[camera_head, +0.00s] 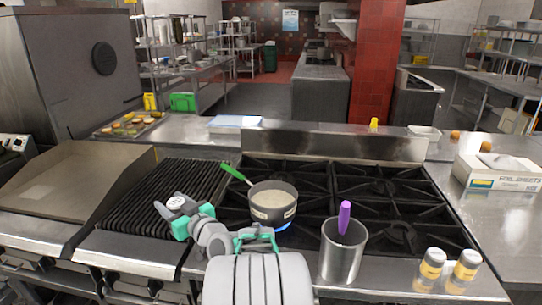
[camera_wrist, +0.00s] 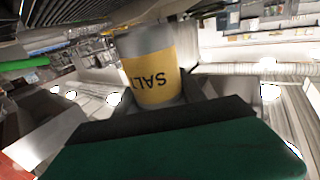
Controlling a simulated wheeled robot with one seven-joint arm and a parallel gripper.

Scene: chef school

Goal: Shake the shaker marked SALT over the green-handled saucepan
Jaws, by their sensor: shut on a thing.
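My gripper (camera_head: 180,218) is shut on the shaker marked SALT (camera_wrist: 155,75), which has a yellow band and grey ends. The lettering reads upside down in the wrist view. In the head view a pale end of the shaker (camera_head: 176,202) shows between the fingers, above the ribbed grill and left of the saucepan. The saucepan (camera_head: 272,212), dark with pale contents, sits on a burner with a blue flame under it. Its green handle (camera_head: 235,173) points to the back left. The shaker is beside the pan, not above it.
Two yellow-banded shakers (camera_head: 431,266) (camera_head: 464,268) stand at the front right. A metal container (camera_head: 341,259) with a purple-handled utensil (camera_head: 344,217) stands right of my arm. A flat griddle (camera_head: 75,181) is at left, a white foil box (camera_head: 497,172) at right.

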